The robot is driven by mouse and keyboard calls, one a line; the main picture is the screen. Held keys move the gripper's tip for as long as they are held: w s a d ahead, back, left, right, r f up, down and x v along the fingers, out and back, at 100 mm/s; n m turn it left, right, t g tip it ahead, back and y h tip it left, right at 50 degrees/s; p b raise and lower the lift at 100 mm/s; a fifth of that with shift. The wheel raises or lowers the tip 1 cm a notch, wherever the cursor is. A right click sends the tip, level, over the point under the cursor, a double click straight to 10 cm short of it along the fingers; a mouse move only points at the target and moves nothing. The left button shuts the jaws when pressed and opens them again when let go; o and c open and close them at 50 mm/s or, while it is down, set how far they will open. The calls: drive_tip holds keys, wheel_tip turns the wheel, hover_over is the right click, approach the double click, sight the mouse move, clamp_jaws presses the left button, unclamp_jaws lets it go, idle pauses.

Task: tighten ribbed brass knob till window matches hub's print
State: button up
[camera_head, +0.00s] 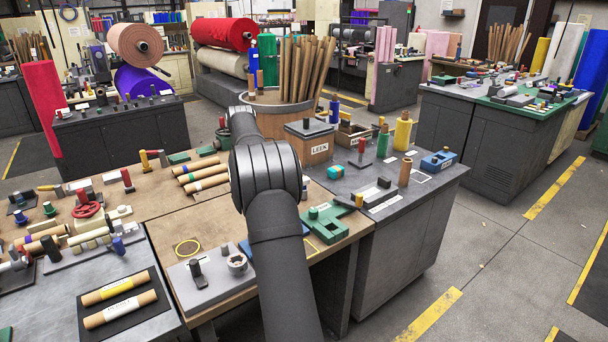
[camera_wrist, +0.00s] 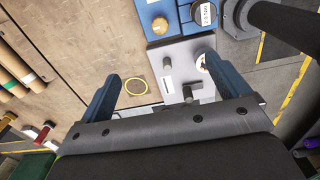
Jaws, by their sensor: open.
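In the wrist view, a blue block (camera_wrist: 180,22) has a round brass knob (camera_wrist: 160,25) on it; its ribs are too small to make out. A white window (camera_wrist: 205,12) with dark print, only partly legible, is beside another brass part at the picture's top. A round grey hub (camera_wrist: 202,62) stands on a grey plate, partly behind my right finger; its print is unreadable. The hub also shows in the head view (camera_head: 236,264). My gripper (camera_wrist: 160,68) is open and empty above the plate, apart from the knob. In the head view my arm hides the gripper and most of the blue block.
Cardboard rolls (camera_head: 203,175) lie further back. A green fixture (camera_head: 328,224) is right of my arm.

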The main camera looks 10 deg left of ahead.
drive_tip(key=shift+d+f+m+y, duration=0.3)
drive_tip(key=shift+d+f+m, duration=0.1)
drive_tip(key=shift+d+m, duration=0.2)
drive_tip(key=shift+d+f+m+y, duration=0.3)
drive_tip(key=shift+d+f+m, duration=0.1)
drive_tip(key=shift+d+m, duration=0.2)
drive_tip(key=c, duration=0.7)
drive_tip(key=d+m+y, duration=0.1)
drive_tip(key=m, duration=0.1)
drive_tip(key=d+f+m+y, duration=0.2)
drive_tip(key=m, duration=0.1)
drive_tip(key=shift+d+f+m, duration=0.25)
drive_tip(key=shift+d+m, duration=0.05)
drive_tip(key=shift+d, duration=0.1)
drive_tip(key=shift+c, duration=0.2)
drive_tip(key=shift+m, duration=0.5)
drive_tip(key=x, duration=1.7)
drive_tip(key=shift+f, duration=0.2)
drive_tip(key=c, duration=1)
